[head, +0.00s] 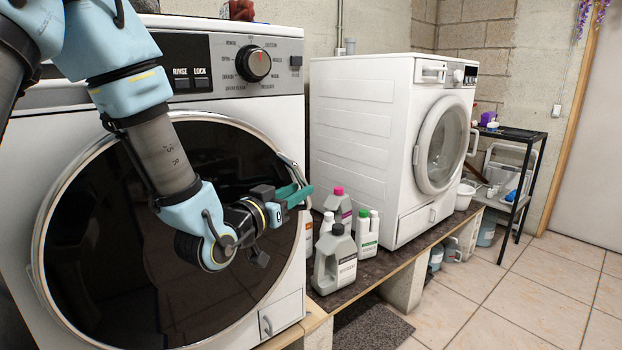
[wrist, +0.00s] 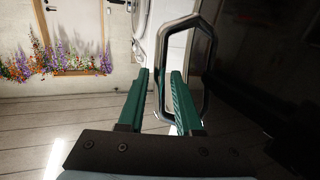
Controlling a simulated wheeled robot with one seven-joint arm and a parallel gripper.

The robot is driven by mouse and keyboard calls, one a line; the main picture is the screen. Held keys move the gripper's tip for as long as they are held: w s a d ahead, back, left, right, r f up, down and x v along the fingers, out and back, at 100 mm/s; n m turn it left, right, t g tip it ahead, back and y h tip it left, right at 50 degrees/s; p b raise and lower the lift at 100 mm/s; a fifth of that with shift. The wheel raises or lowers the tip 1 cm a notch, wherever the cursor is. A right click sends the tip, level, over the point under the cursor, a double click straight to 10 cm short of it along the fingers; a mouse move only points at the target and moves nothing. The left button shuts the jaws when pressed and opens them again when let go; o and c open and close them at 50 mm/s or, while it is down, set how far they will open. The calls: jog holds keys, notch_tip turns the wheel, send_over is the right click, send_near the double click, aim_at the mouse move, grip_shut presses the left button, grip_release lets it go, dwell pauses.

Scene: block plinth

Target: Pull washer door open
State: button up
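The near washer (head: 290,120) is white with a large round black glass door (head: 95,240) that looks closed. A silver loop handle (head: 291,166) sits at the door's right edge. My gripper (head: 305,192) has green fingers and is at the handle, with its lower part hidden behind them. In the wrist view, my gripper (wrist: 161,72) is open, with a gap between the fingers. The handle loop (wrist: 212,60) rises past the right finger there, and its left bar shows between the two fingers. I cannot tell whether either finger touches it.
A second white washer (head: 355,130) stands to the right on the same low bench (head: 375,268). Several detergent bottles (head: 336,262) stand on the bench just right of the near washer. A black shelf rack (head: 520,160) is farther back. The tiled floor (head: 510,310) at right is clear.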

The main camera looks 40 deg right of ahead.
jog(key=x, duration=0.6)
jog(key=shift+p, duration=0.4)
jog(key=shift+d, duration=0.1)
grip_shut()
dwell(0.9)
